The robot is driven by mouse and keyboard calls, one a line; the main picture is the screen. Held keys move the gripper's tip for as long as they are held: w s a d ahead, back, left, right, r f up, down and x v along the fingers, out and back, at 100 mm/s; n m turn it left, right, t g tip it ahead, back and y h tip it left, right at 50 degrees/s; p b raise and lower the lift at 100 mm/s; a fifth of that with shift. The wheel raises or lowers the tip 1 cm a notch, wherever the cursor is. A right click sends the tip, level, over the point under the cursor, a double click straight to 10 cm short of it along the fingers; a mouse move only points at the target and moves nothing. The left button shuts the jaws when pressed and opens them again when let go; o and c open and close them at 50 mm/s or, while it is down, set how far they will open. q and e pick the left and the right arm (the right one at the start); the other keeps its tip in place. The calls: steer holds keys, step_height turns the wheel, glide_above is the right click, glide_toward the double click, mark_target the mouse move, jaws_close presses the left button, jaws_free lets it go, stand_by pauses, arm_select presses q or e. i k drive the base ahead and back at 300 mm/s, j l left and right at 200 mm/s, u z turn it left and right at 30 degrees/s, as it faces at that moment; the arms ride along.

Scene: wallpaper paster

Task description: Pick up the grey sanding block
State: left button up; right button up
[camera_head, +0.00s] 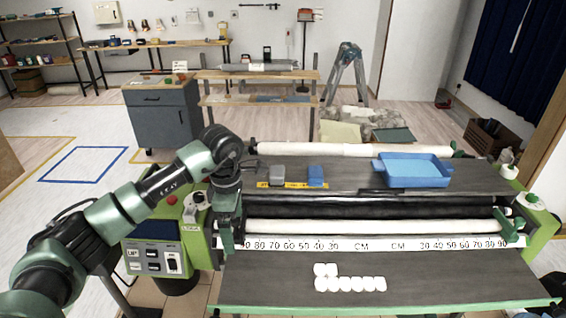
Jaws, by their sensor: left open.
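The grey sanding block (277,174) sits on the dark top shelf of the green pasting machine, toward its left end, on a yellow marked strip. A blue block (316,175) stands just right of it, apart from it. My left arm comes in from the lower left and bends down at the machine's left end. My left gripper (228,220) is open and empty, left of the grey block and apart from it; its fingers are hard to make out against the dark machine. My right gripper is not in view.
A blue tray (415,172) stands on the right of the shelf. A pale roll (350,150) lies behind it. Several white pieces (348,280) lie on the front board. A control panel (152,258) is at the left. The shelf between blue block and tray is clear.

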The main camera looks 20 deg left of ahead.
mark_target(277, 172)
steer(key=i, duration=1.2)
